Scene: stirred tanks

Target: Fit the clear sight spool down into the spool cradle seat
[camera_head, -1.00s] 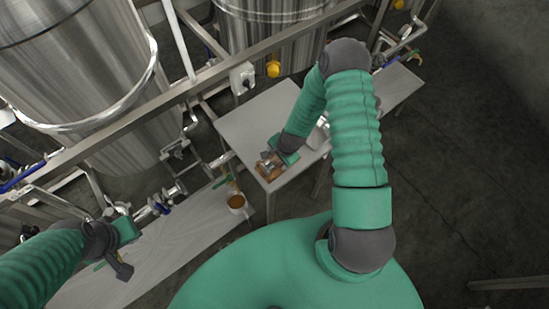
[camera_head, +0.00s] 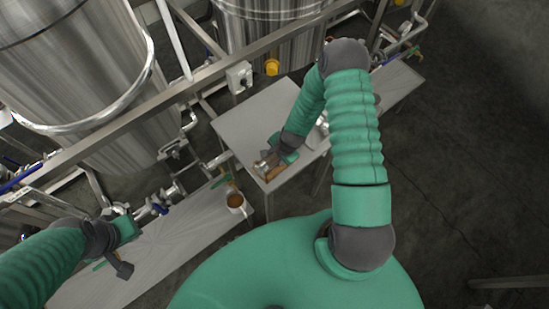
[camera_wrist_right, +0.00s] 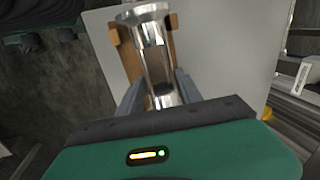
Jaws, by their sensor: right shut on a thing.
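The clear sight spool (camera_wrist_right: 153,58), a glassy tube with shiny metal end flanges, is between the fingers of my right gripper (camera_wrist_right: 158,88) in the right wrist view. The gripper is shut on it. The tan spool cradle (camera_wrist_right: 115,36) lies behind the spool, its edges showing on both sides. I cannot tell whether the spool touches the seat. In the head view, my right gripper (camera_head: 272,160) is over the near corner of the table, with the cradle (camera_head: 273,178) just below it. My left gripper (camera_head: 122,250) is over the lower left bench; its finger opening is unclear.
The grey table (camera_head: 245,125) is mostly clear behind the cradle. Large steel tanks (camera_head: 75,80) and a frame rail stand behind.

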